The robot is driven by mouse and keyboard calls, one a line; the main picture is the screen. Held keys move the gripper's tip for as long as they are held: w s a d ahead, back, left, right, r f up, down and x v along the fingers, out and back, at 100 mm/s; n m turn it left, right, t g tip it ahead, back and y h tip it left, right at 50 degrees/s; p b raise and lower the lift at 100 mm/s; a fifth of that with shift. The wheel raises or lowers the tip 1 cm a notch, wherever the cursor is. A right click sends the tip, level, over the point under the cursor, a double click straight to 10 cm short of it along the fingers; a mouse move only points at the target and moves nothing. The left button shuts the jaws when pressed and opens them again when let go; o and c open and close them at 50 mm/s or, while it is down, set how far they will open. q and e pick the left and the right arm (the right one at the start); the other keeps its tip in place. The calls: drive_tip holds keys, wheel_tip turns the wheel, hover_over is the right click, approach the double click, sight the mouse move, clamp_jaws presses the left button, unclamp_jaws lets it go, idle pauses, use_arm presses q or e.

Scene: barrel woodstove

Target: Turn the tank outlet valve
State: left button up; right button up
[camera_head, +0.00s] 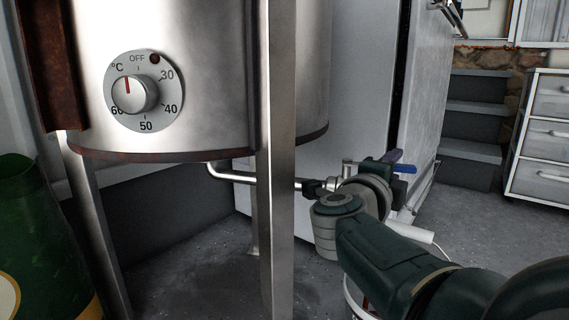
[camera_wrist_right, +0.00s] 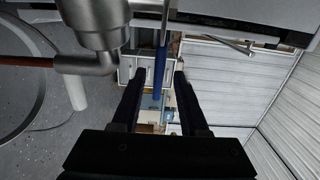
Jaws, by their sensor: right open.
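The tank outlet valve has a metal body (camera_wrist_right: 98,22) at the top left of the wrist view and a blue lever handle (camera_wrist_right: 161,62). In the head view the blue handle (camera_head: 404,168) shows just beyond my right wrist, at the end of the outlet pipe (camera_head: 240,178) under the steel tank (camera_head: 210,110). My right gripper (camera_wrist_right: 159,76) is open, and the handle lies between its two dark fingers in the wrist view. I cannot tell whether they touch it. My arm hides most of the valve in the head view. My left gripper is not in view.
A temperature dial (camera_head: 143,92) is on the tank's front. A steel tank leg (camera_head: 279,150) stands left of my right arm. A green container (camera_head: 40,245) is at the left. Grey steps (camera_head: 475,120) and drawers (camera_head: 545,135) stand behind, with open floor before them.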

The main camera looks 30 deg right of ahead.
drive_tip(key=shift+o, duration=1)
wheel_tip(320, 180, up, 10)
drive_tip(key=p, duration=0.7)
drive_tip(key=shift+r+p, duration=0.2)
drive_tip(key=shift+p, duration=0.2)
drive_tip(key=r+p, duration=0.1)
drive_tip(key=r, duration=0.1)
drive_tip(key=r+p, duration=0.4)
drive_tip(key=shift+s, duration=0.3)
drive_tip(key=shift+c, duration=1)
drive_tip(key=r+p, duration=0.2)
drive_tip(key=r, duration=0.1)
drive_tip(key=shift+w+r, duration=0.2)
drive_tip(key=shift+w, duration=0.15)
